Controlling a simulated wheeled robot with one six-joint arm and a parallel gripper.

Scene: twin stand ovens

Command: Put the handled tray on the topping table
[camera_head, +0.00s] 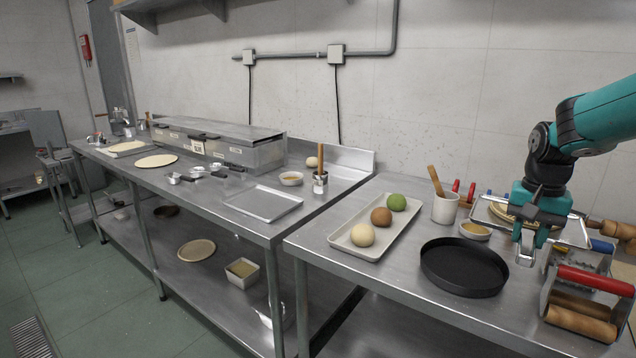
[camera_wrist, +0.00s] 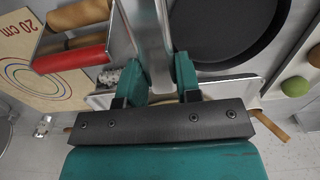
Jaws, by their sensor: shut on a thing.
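The handled tray (camera_head: 572,234) is a shallow metal tray at the right of the near table, with a round tan piece in it. My gripper (camera_head: 527,240) points down at its front edge, partly covering it. In the wrist view, my gripper (camera_wrist: 160,85) is shut on a pale metal bar, seemingly the tray's handle; the tray's pale rim (camera_wrist: 240,87) shows behind the fingers. I cannot tell whether the tray is lifted. The topping table (camera_head: 190,196) is the long steel table at left, carrying a topping rail with lids (camera_head: 230,148).
A black round pan (camera_head: 464,268) and a white tray with three balls (camera_head: 350,236) lie left of my gripper. A red-handled tool (camera_head: 590,290) stands to its right. A flat metal tray (camera_head: 262,204) occupies the topping table's near end.

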